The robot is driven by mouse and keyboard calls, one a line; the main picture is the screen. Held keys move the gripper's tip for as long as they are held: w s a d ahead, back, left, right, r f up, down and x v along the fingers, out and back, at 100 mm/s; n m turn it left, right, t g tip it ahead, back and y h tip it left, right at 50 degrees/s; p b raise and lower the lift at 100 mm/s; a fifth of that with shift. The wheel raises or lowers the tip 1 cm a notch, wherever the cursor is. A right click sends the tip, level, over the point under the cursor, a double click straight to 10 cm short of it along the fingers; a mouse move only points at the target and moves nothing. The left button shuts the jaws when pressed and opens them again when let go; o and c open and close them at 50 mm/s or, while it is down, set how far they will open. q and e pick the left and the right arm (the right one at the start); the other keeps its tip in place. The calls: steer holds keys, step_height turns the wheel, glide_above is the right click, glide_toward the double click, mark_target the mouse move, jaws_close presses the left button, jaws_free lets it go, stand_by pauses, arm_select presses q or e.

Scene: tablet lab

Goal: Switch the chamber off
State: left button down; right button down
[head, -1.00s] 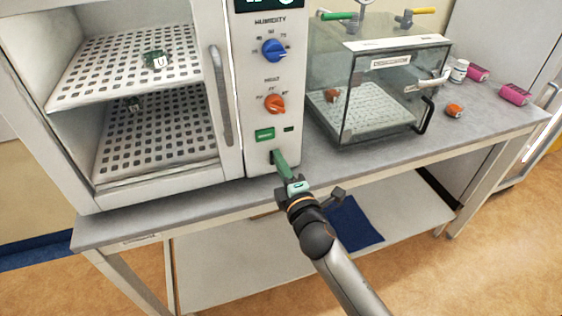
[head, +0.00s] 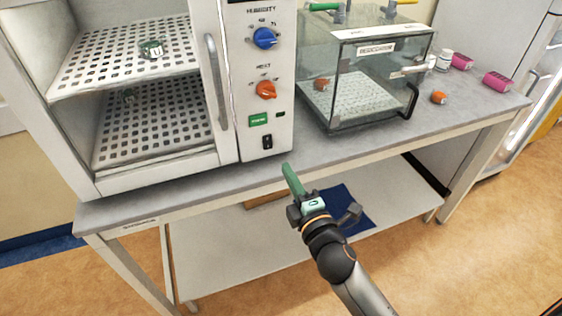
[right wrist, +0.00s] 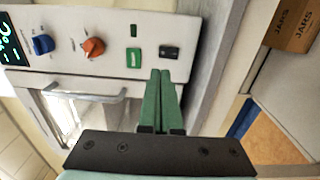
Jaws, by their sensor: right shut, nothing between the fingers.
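The chamber is a white cabinet with two perforated shelves and a control panel (head: 279,73). Low on the panel is a black rocker switch (head: 267,141), also seen in the right wrist view (right wrist: 170,52). I cannot tell which way it is tipped. Above it are a green button (head: 258,120) and a small dark window (head: 280,114). In the right wrist view the display (right wrist: 10,45) shows lit characters. My right gripper (head: 287,168), with green fingers, is shut and empty. It is apart from the switch, below and right of it in the head view. My left gripper is out of view.
A blue humidity knob (head: 264,38) and an orange heat knob (head: 265,90) sit higher on the panel. A clear box (head: 365,75) stands right of the chamber on the grey bench (head: 180,186). Orange and pink items lie farther right. The bench front is clear.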

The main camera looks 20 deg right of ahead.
steer(key=shift+s+r, duration=0.15)
steer(key=shift+s, duration=1.6)
steer(key=s+f+m+g, duration=0.3)
steer(key=s+f+m, duration=0.2)
steer(key=f, duration=0.3)
steer(key=s+f+m+g+y, duration=0.1)
steer(key=s+f+m+g, duration=0.2)
steer(key=f, duration=0.6)
steer(key=s+f+m+g, duration=0.2)
steer(key=s+f+m, duration=0.6)
steer(key=s+f, duration=0.1)
steer(key=shift+a+g+y, duration=0.25)
steer(key=shift+g+y, duration=0.15)
steer(key=shift+s+r, duration=0.1)
